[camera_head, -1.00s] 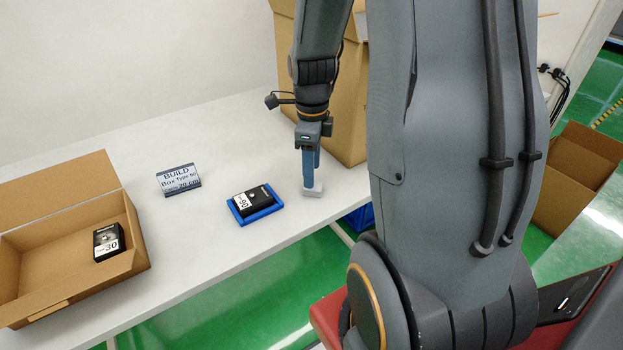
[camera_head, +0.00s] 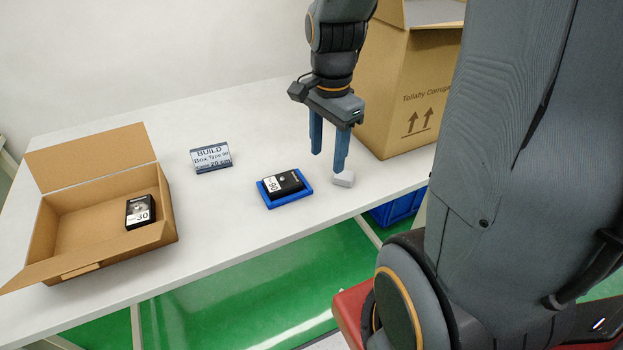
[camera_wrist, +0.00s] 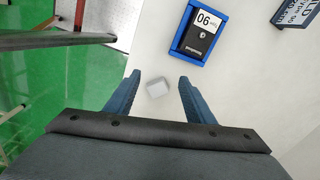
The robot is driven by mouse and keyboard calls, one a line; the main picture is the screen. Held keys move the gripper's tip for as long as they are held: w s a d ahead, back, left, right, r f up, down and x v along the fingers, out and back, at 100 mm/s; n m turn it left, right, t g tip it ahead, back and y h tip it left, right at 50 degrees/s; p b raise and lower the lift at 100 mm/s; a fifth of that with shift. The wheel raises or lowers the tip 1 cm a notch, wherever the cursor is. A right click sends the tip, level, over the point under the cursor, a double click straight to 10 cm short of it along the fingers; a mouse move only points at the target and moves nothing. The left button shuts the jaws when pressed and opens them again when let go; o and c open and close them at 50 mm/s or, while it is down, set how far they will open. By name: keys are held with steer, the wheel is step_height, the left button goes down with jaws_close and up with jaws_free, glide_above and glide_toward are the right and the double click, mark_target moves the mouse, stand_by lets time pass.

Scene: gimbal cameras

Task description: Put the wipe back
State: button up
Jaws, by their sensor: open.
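The wipe is a small pale grey block (camera_head: 343,179) lying on the white table near its front edge, right of the blue tray. It also shows in the wrist view (camera_wrist: 158,88), between and beyond my fingertips. My gripper (camera_head: 330,162) is open and empty, its blue fingers pointing down just above and behind the block. In the wrist view my gripper (camera_wrist: 158,78) has its fingers spread wide on either side of the block. The blue tray (camera_head: 269,203) holds a black gimbal camera box (camera_head: 284,183) labelled 90.
An open cardboard box (camera_head: 80,240) at left holds a black box (camera_head: 140,211) labelled 30. A sign (camera_head: 211,157) stands behind the tray. A tall carton (camera_head: 400,95) stands close behind my gripper. The table (camera_head: 225,230) is clear between tray and open box.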

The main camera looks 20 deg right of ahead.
steer(key=s+a+f+n, duration=0.2)
steer(key=s+a+n, duration=0.3)
steer(key=n, duration=1)
steer(key=shift+a+f+t, duration=0.3)
steer(key=shift+a, duration=0.55)
